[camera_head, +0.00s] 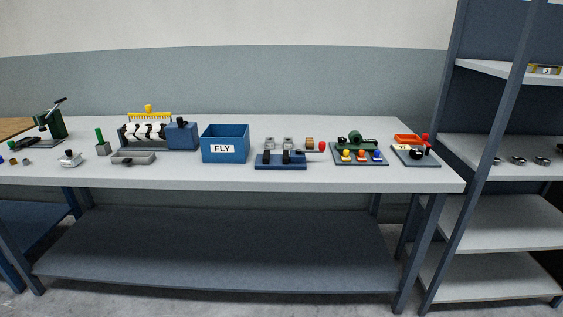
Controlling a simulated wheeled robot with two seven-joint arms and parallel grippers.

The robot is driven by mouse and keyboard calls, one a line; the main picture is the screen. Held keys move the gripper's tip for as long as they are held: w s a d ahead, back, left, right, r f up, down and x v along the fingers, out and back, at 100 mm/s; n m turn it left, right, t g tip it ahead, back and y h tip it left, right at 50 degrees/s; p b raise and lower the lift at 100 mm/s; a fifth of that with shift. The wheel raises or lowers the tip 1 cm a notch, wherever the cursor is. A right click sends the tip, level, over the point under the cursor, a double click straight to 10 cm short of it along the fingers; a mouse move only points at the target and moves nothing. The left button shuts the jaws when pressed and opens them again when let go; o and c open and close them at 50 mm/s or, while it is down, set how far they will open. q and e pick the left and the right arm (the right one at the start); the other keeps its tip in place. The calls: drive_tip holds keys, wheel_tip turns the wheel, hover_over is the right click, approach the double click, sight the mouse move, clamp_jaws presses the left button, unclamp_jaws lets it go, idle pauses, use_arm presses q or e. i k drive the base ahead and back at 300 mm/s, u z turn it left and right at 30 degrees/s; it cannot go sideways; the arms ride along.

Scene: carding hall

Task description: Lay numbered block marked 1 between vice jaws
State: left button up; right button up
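What looks like the vice is a low dark blue base (281,166) near the front edge of the bench, right of centre. Two black upright pieces, possibly its jaws, stand apart on it, and no block shows clearly between them. Just behind it are two small grey blocks, one on the left (270,143) and one on the right (288,142), and a small orange-brown block (309,142). Their markings are too small to read, so I cannot tell which is marked 1. Neither of my grippers is in view.
A blue bin labelled FLY (225,144) stands left of the base. A board with coloured knobs (360,157) and a plate with a black knob (416,157) lie right. The long grey bench (200,175) has a clear front strip. A shelf rack (500,205) stands right.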

sight(287, 141)
drive_tip(key=u, duration=0.5)
drive_tip(key=i, duration=1.75)
drive_tip(key=z, duration=0.05)
